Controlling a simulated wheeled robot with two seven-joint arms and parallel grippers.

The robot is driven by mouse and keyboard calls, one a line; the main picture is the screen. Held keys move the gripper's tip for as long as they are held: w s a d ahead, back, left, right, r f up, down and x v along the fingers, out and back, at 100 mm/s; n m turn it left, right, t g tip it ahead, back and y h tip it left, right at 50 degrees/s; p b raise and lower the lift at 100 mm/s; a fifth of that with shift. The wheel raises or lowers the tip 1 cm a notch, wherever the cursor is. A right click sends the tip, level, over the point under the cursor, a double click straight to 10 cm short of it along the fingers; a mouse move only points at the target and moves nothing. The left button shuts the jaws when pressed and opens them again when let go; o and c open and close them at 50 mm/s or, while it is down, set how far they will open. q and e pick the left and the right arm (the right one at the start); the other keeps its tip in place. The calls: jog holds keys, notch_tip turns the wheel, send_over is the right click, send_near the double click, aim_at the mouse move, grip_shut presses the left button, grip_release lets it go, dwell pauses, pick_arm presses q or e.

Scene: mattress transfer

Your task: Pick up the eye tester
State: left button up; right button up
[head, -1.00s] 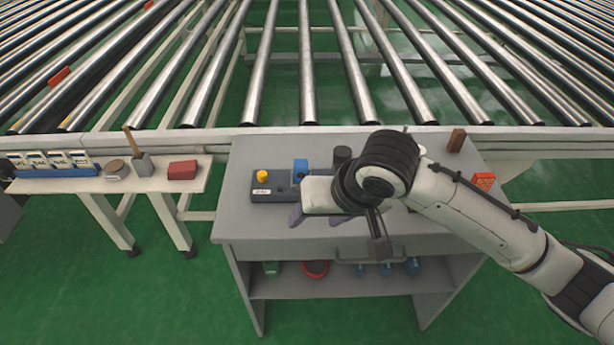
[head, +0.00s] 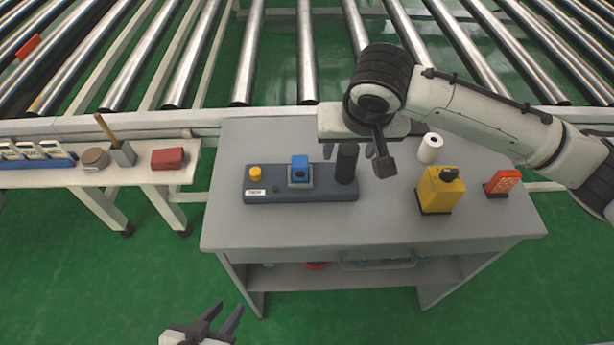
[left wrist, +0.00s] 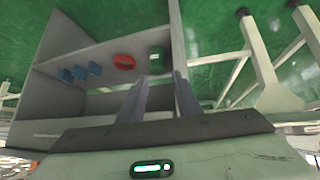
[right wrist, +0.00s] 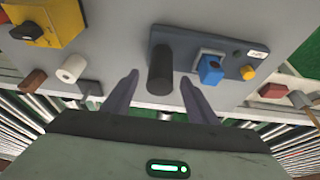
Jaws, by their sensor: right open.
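No label in view names the eye tester. A dark grey base (head: 330,193) on the grey table carries a yellow knob (head: 255,173), a blue block (head: 299,166) and an upright black cylinder (head: 346,165). My right gripper (head: 349,153) is open and empty at the black cylinder. In the right wrist view its fingers (right wrist: 158,84) point to either side of the cylinder (right wrist: 160,68), with gaps showing. My left gripper (head: 226,314) is open and empty in front of the table, low in the head view. Its fingers also show in the left wrist view (left wrist: 159,86).
On the table (head: 290,229) stand a yellow box (head: 440,192), a white roll (head: 430,148) and an orange-red item (head: 503,182). A roller conveyor (head: 305,50) runs behind. The table's front left is clear.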

jog(key=x, duration=0.5)
jog(key=shift+w+r, duration=0.1)
jog(key=shift+w, duration=0.1)
grip_shut()
jog(key=shift+r, duration=0.1)
